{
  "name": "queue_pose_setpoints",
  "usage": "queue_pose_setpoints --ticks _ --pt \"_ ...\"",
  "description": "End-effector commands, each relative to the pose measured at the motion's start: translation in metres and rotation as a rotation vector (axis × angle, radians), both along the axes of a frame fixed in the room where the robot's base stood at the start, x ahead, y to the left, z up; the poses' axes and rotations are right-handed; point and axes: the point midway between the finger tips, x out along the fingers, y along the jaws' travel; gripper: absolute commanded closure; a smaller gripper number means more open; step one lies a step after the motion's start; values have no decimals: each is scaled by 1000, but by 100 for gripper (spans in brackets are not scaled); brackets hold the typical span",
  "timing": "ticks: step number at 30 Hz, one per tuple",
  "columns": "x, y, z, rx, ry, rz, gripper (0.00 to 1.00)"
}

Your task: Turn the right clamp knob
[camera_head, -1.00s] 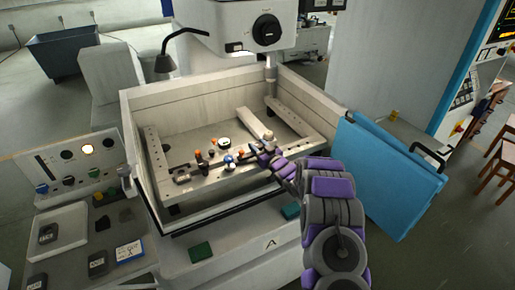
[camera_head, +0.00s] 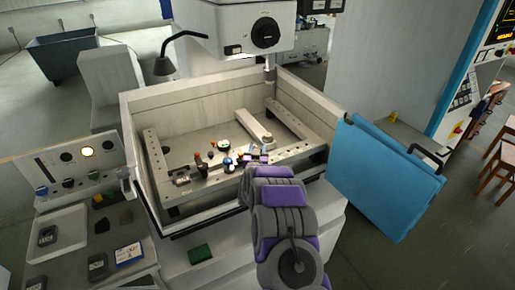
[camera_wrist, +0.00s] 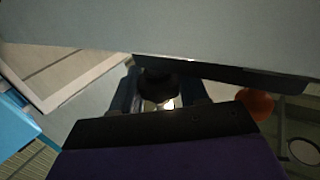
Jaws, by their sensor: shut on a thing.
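My gripper (camera_wrist: 160,103) is shut on a dark, round-topped knob (camera_wrist: 157,85), which sits between its two bluish fingers in the wrist view. I take this as the right clamp knob; its lower part is hidden by the gripper. An orange knob (camera_wrist: 255,103) stands apart to the right of the fingers in that view. In the head view my gripper (camera_head: 257,160) is at the front rail (camera_head: 290,153) of the work frame, and the arm hides much of the spot. Other small clamp parts, among them a dark and orange knob (camera_head: 198,159), stand to its left.
The machine tank's walls (camera_head: 310,97) surround the frame. The machine head (camera_head: 240,28) hangs above the back. A blue door panel (camera_head: 385,180) stands at the right. A control console (camera_head: 70,180) is at the left, and a green block (camera_head: 200,254) lies on the front ledge.

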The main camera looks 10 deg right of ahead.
Motion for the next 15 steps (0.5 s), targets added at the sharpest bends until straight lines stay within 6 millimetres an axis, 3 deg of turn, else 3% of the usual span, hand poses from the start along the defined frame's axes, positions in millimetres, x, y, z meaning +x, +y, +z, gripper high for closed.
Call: queue_pose_setpoints --ticks 14,15 --pt "2 2 6 -3 -14 -12 86" --pt "2 2 6 -3 -14 -12 55"
